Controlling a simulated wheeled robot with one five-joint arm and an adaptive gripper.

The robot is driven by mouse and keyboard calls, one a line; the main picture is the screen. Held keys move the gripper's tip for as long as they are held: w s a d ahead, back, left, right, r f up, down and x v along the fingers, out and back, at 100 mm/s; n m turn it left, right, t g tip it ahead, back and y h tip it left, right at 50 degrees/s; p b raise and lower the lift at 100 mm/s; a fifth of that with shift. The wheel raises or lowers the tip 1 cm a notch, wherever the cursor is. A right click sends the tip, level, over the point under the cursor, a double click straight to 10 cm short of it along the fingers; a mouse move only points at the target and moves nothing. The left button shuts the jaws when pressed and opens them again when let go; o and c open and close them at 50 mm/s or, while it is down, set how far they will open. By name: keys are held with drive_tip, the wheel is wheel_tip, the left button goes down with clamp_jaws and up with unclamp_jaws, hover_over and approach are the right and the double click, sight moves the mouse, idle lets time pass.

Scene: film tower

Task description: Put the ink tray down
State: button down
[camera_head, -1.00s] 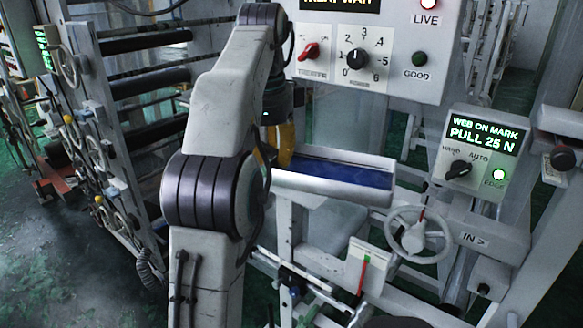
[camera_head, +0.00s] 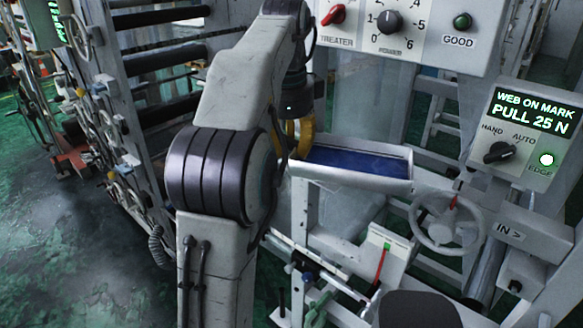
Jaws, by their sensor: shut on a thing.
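The ink tray (camera_head: 350,175) is a long white trough with dark blue ink inside, right of my arm in the head view. It looks roughly level. My gripper (camera_head: 301,138) has yellow fingers and is shut on the tray's left end. My own arm hides part of that end and most of the fingers. A white frame stands below the tray. I cannot tell whether the tray touches it.
A treater panel (camera_head: 412,30) with knobs stands above and behind the tray. A handwheel (camera_head: 446,222) and the "WEB ON MARK" box (camera_head: 524,135) are to the right. Racks of dark rollers (camera_head: 160,55) stand at left. Green floor (camera_head: 60,250) is open at lower left.

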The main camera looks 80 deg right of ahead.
drive_tip(key=shift+f+b, duration=0.7)
drive_tip(key=shift+f, duration=1.5)
drive_tip(key=c, duration=0.9)
unclamp_jaws()
drive_tip(key=shift+c, duration=0.2)
wheel_tip(320, 180, up, 12)
drive_tip(key=a+p, duration=0.2)
drive_tip(key=p, duration=0.2)
drive_tip(key=shift+p, duration=0.35)
drive_tip(key=shift+w, duration=0.15)
